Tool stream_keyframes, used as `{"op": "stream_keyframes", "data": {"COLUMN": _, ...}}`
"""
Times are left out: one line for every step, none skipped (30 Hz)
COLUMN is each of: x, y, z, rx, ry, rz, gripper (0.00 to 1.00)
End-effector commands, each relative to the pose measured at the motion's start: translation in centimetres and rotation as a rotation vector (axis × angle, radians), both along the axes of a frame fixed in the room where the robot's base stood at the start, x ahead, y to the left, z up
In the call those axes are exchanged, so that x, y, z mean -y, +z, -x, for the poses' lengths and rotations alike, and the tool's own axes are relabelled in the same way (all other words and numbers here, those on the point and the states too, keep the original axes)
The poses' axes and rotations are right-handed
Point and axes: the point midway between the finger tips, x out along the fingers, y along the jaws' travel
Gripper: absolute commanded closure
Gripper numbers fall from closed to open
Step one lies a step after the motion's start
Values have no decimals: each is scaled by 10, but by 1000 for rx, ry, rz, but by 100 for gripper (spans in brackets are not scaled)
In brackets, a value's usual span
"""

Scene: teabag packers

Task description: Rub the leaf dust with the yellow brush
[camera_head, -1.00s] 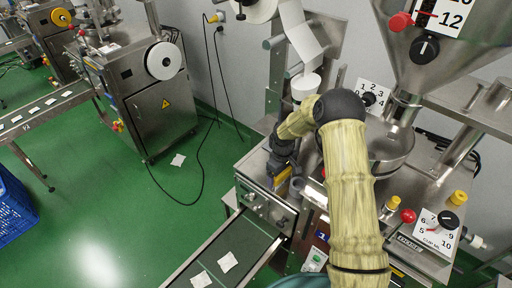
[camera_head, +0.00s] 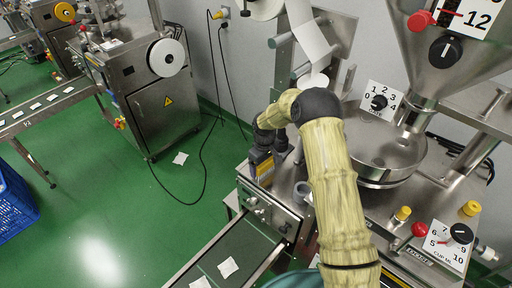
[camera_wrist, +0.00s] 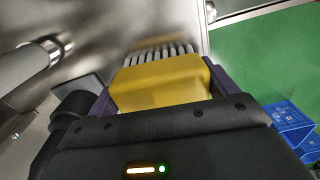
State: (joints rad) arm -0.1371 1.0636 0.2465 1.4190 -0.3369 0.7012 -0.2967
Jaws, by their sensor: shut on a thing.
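My gripper (camera_wrist: 160,88) is shut on the yellow brush (camera_wrist: 160,82), whose pale bristles point away from me in the wrist view. The bristle tips are at or just above a blurred steel surface (camera_wrist: 95,35); I cannot tell whether they touch it. In the head view the yellow brush (camera_head: 264,168) shows as a small yellow patch beneath my wrist, over the left part of the packing machine's top (camera_head: 240,180). I cannot make out leaf dust in either view.
A steel bowl (camera_head: 385,150) and dial plates stand right of my arm. A paper roll (camera_head: 313,80) hangs behind it. A conveyor (camera_head: 235,250) with white teabags (camera_head: 228,267) runs out front. A blue crate (camera_wrist: 290,118) stands on the green floor.

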Motion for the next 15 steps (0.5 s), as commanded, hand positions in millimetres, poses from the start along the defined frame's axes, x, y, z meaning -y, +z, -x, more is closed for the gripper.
{"op": "stream_keyframes", "data": {"x": -3, "y": -1, "z": -1, "rx": 0, "ry": -1, "rz": 0, "gripper": 36}}
{"op": "stream_keyframes", "data": {"x": -5, "y": -1, "z": -2, "rx": 0, "ry": -2, "rz": 0, "gripper": 36}}
{"op": "stream_keyframes", "data": {"x": -6, "y": -1, "z": -2, "rx": 1, "ry": -4, "rz": -1, "gripper": 36}}
{"op": "stream_keyframes", "data": {"x": -8, "y": -1, "z": -3, "rx": 1, "ry": -5, "rz": -1, "gripper": 36}}
{"op": "stream_keyframes", "data": {"x": -9, "y": -1, "z": -4, "rx": 1, "ry": -7, "rz": -1, "gripper": 36}}
{"op": "stream_keyframes", "data": {"x": -11, "y": -1, "z": -5, "rx": 1, "ry": -8, "rz": -1, "gripper": 36}}
{"op": "stream_keyframes", "data": {"x": -12, "y": -1, "z": -5, "rx": 1, "ry": -9, "rz": -1, "gripper": 36}}
{"op": "stream_keyframes", "data": {"x": -11, "y": 6, "z": -5, "rx": 0, "ry": -10, "rz": 0, "gripper": 36}}
{"op": "stream_keyframes", "data": {"x": -11, "y": 12, "z": -5, "rx": 2, "ry": -10, "rz": -1, "gripper": 36}}
{"op": "stream_keyframes", "data": {"x": -11, "y": 21, "z": -6, "rx": 4, "ry": -10, "rz": 0, "gripper": 36}}
{"op": "stream_keyframes", "data": {"x": -11, "y": 28, "z": -6, "rx": 5, "ry": -10, "rz": -1, "gripper": 36}}
{"op": "stream_keyframes", "data": {"x": -10, "y": 28, "z": -5, "rx": 1, "ry": -10, "rz": 0, "gripper": 36}}
{"op": "stream_keyframes", "data": {"x": -10, "y": 30, "z": -5, "rx": 1, "ry": -10, "rz": 0, "gripper": 36}}
{"op": "stream_keyframes", "data": {"x": -10, "y": 33, "z": -5, "rx": 1, "ry": -10, "rz": 0, "gripper": 36}}
{"op": "stream_keyframes", "data": {"x": -9, "y": 37, "z": -5, "rx": 1, "ry": -12, "rz": 0, "gripper": 36}}
